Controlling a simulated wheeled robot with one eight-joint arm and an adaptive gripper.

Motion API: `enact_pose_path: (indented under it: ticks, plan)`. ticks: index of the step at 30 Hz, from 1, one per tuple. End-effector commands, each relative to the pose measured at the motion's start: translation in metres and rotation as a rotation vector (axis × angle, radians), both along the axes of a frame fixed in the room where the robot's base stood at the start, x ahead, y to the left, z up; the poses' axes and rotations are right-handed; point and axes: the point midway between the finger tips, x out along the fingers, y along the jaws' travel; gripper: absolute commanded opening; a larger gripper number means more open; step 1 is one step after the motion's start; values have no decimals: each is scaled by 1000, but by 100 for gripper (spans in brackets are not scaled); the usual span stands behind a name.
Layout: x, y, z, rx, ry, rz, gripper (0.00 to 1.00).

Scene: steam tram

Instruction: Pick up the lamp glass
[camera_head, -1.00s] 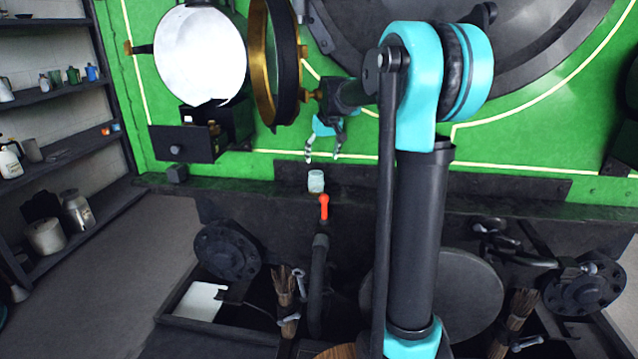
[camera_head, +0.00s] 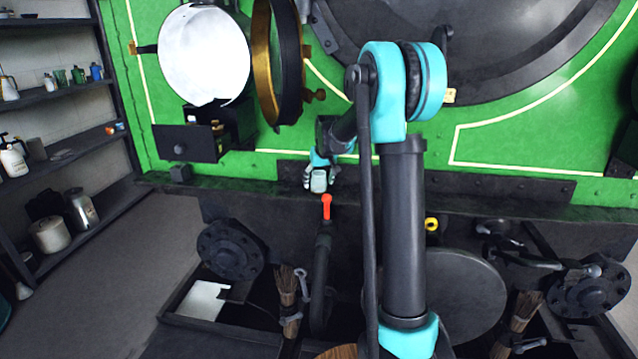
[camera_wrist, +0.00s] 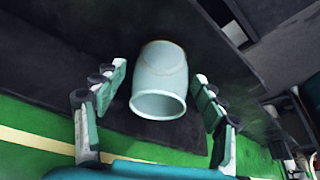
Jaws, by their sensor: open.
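The lamp glass (camera_head: 319,181) is a pale, translucent, barrel-shaped tube on the dark ledge below the green front. In the wrist view the lamp glass (camera_wrist: 160,82) shows its open rim toward me. My gripper (camera_head: 320,183) has come down around it; in the wrist view my gripper (camera_wrist: 160,92) is open, with one finger on each side of the glass. A gap shows between each finger and the glass. The far end of the glass is partly out of sight.
A red-handled lever (camera_head: 326,207) stands just in front of the glass. The open lamp housing (camera_head: 203,55) and its brass-rimmed door (camera_head: 264,62) are above left. Shelves with cans and jars (camera_head: 80,211) are at the far left.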

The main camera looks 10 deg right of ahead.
Motion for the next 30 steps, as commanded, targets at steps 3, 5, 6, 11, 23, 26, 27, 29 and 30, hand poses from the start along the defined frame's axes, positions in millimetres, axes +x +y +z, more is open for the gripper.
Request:
enact_pose_path:
  ticks: [3,5,6,11,23,26,27,29,30]
  plan:
    - [1,0,-2,0,0,0,70]
    - [1,0,-2,0,0,0,70]
    - [1,0,-2,0,0,0,70]
    - [1,0,-2,0,0,0,54]
    - [1,0,-1,0,0,0,16]
    - [1,0,-1,0,0,0,16]
    - [1,0,-1,0,0,0,16]
    - [1,0,0,0,0,0,16]
    - [1,0,2,0,0,0,16]
